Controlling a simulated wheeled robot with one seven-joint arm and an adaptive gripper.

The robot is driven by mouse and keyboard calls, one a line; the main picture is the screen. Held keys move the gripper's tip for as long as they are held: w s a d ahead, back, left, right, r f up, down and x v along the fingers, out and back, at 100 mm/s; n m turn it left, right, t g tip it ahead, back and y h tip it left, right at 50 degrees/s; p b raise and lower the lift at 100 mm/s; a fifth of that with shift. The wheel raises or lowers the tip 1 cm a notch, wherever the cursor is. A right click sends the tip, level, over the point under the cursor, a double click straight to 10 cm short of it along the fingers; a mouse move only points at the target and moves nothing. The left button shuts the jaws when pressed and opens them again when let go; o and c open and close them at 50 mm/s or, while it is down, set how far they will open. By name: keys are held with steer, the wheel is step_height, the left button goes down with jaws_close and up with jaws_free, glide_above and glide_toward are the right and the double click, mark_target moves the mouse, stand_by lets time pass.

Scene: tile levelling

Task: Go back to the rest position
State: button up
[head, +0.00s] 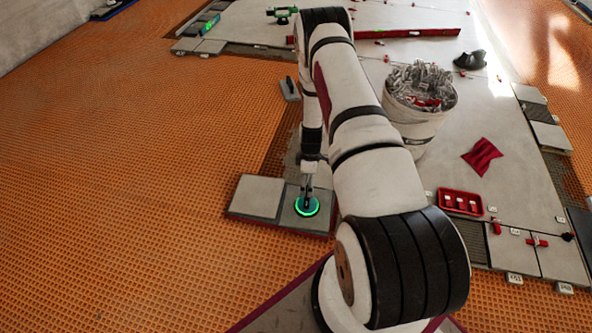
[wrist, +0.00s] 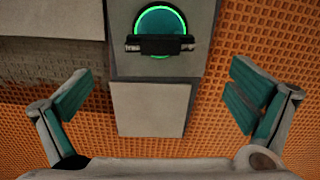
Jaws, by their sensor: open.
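My gripper (head: 308,178) hangs low at the end of my arm, close to a suction lifter (head: 307,206) with a glowing green ring. In the wrist view, the teal fingers of my gripper (wrist: 160,95) are spread wide with nothing between them. The suction lifter, with its dark bar handle, shows at the top of the wrist view (wrist: 160,20), beyond the fingers. It sits on a grey tile (head: 290,216). A second grey tile (head: 256,197) lies beside that one. My arm hides part of the floor behind it.
A white bucket (head: 412,128) full of clips stands right of my arm. Near it lie a red cloth (head: 482,156) and a red tray (head: 459,212). A long red bar (head: 410,33) lies at the back. The orange floor matting (head: 120,190) at left is clear.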

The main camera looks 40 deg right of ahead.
steer(key=shift+r, duration=0.15)
steer(key=w+a+r+m, duration=0.1)
steer(key=a+r, duration=0.2)
steer(key=r, duration=0.8)
steer(key=w+a+r+m, duration=0.1)
steer(key=a+r, duration=0.3)
steer(key=r, duration=0.6)
steer(key=w+a+r+m, duration=0.1)
steer(key=a+r, duration=0.2)
steer(key=r, duration=0.8)
steer(key=s+a+r+m, duration=0.2)
steer(key=s+a+r, duration=0.4)
steer(key=s+r, duration=0.3)
steer(key=s+a+r+m, duration=0.1)
steer(key=s+a+r, duration=0.6)
steer(key=r, duration=0.4)
steer(key=s+a+r+m, duration=0.1)
steer(key=s+r+m, duration=0.1)
steer(key=s, duration=0.8)
steer(key=s+a+r+m, duration=0.1)
steer(key=s, duration=0.8)
step_height(320, 180, up, 36)
steer(key=t+p, duration=0.4)
steer(key=p, duration=3)
steer(key=shift+d, duration=0.15)
steer(key=shift+w, duration=0.1)
